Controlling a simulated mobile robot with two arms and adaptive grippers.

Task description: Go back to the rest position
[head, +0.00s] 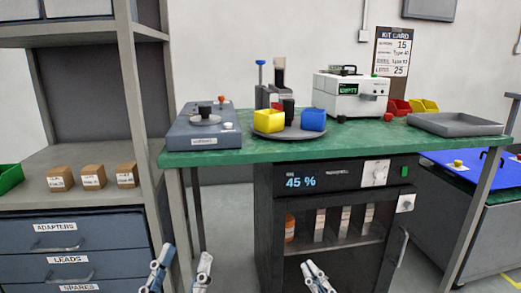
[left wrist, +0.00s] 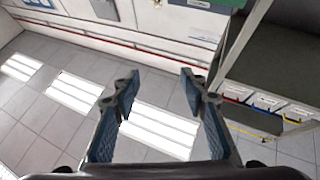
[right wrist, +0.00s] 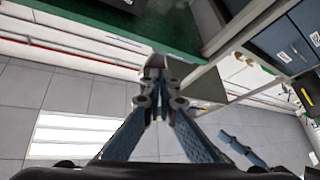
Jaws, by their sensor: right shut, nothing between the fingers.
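My left gripper (head: 182,262) is at the bottom of the head view, in front of the shelf unit and the bench. In the left wrist view its two fingers (left wrist: 160,88) stand wide apart with nothing between them. My right gripper (head: 315,270) is low in the head view, in front of the dark cabinet under the bench. In the right wrist view its fingertips (right wrist: 165,92) meet and hold nothing. Both grippers appear below the green bench top (head: 350,136) in the head view, apart from each other.
The bench carries a grey device (head: 203,134), a round tray with yellow (head: 269,121) and blue (head: 313,120) bins, a white instrument (head: 350,97) and a grey tray (head: 455,124). A dark cabinet (head: 342,258) stands below. Drawers (head: 78,241) are at left, a blue-topped table (head: 490,175) at right.

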